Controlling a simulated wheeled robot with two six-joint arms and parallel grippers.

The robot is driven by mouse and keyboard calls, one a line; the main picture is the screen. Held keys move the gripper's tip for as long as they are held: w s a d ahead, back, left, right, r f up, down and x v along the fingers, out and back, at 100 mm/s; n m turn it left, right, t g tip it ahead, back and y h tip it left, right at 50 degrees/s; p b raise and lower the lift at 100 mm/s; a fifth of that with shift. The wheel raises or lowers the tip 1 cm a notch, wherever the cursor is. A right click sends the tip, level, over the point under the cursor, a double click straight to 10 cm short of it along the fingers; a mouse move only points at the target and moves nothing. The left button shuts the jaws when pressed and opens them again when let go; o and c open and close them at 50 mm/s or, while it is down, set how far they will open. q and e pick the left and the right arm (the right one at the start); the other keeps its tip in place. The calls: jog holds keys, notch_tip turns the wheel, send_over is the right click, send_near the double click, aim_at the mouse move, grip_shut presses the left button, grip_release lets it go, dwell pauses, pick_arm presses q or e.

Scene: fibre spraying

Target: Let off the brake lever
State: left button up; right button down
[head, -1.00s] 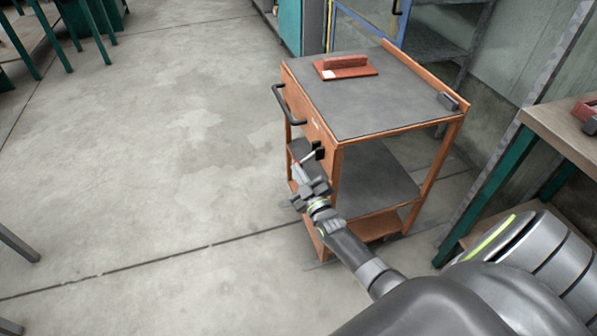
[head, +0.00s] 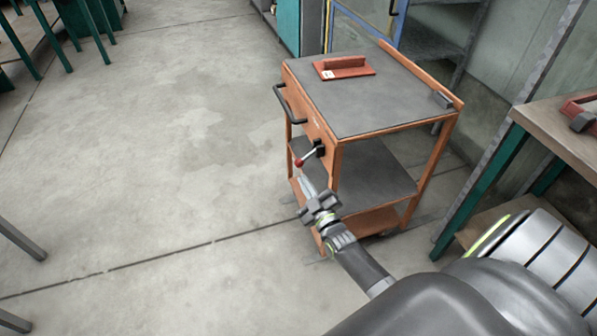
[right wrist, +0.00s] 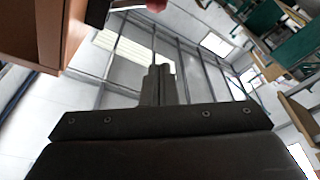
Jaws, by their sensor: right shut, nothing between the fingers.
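The brake lever (head: 307,157) is a short metal rod with a red knob on its end. It comes out of a black mount on the front of the orange cart (head: 316,125) and slants down to the left. My right gripper (head: 306,182) is shut and empty, just below the red knob and apart from it. In the right wrist view the closed fingers (right wrist: 160,84) point up, and the red knob (right wrist: 156,5) is cut off at the top edge. My left gripper is not in view.
A black handle (head: 287,105) sticks out from the cart's front, above the lever. A red block on a plate (head: 344,68) lies on the cart's grey top. A workbench (head: 560,130) stands at the right. The floor left of the cart is clear.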

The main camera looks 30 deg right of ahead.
jog(key=v, duration=0.4)
jog(key=shift+s, duration=0.1)
dwell(0.4)
jog(key=s+f+m+g+p, duration=0.2)
jog(key=s+f+g, duration=0.4)
jog(key=f, duration=0.5)
jog(key=s+f+m+g+p, duration=0.1)
jog(key=s+f+g+p, duration=0.15)
jog(key=s+f, duration=0.65)
jog(key=s+a+f+m+g, duration=0.1)
jog(key=s+f+g, duration=0.2)
jog(key=s, duration=0.6)
jog(key=s+a+f+m+g+p, duration=0.1)
jog(key=s+f+g, duration=0.3)
jog(key=s, duration=0.5)
jog(key=s+a+f+m+g+p, duration=0.1)
jog(key=s+f+g, duration=0.2)
jog(key=s, duration=0.6)
notch_tip(320, 180, down, 2)
jog(key=shift+f+m+y, duration=0.1)
jog(key=shift+m+y, duration=0.2)
jog(key=shift+y, duration=0.1)
